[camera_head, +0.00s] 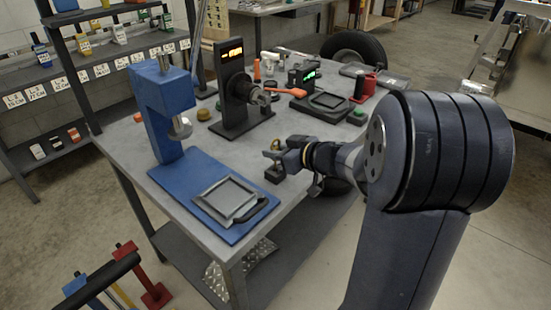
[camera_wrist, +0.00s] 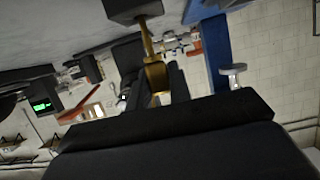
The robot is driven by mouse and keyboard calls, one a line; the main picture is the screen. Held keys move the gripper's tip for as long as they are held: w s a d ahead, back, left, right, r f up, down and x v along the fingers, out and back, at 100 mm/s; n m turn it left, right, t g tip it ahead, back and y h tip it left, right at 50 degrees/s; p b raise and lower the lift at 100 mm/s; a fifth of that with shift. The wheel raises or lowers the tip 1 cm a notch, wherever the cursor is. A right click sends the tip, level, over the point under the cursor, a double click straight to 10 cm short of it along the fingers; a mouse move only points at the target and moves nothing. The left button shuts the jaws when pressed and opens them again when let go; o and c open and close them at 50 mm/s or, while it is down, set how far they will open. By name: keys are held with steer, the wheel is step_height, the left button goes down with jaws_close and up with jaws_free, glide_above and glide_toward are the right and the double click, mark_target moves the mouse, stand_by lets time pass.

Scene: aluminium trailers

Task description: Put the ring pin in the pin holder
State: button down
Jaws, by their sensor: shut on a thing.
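The ring pin (camera_wrist: 155,76) is brass-coloured, with a ring head and a thin shank. In the wrist view, which is upside down, its shank meets a small dark block (camera_wrist: 135,8), which looks like the pin holder. How deep the shank sits in the block I cannot tell. In the head view a little of the ring pin (camera_head: 277,145) shows at my gripper's tips, above the dark block (camera_head: 274,174) on the grey bench. My gripper (camera_head: 276,156) reaches in from the right and is shut on the ring pin. The exact contact is hidden.
A blue press (camera_head: 170,110) stands at the bench's left, with a grey framed plate (camera_head: 229,199) on its base. The grey bench (camera_head: 240,148) is clear left of my gripper.

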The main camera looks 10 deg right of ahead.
steer(key=shift+f, duration=0.3)
steer(key=shift+f, duration=0.1)
steer(key=c, duration=1.3)
jaws_free()
steer(key=shift+s+d+r, duration=0.15)
steer(key=shift+r, duration=0.05)
steer(key=p+v, duration=0.2)
steer(key=v, duration=0.9)
steer(key=shift+s+p, duration=0.25)
steer(key=shift+p, duration=0.05)
steer(key=shift+d+r, duration=0.1)
steer(key=shift+d, duration=0.05)
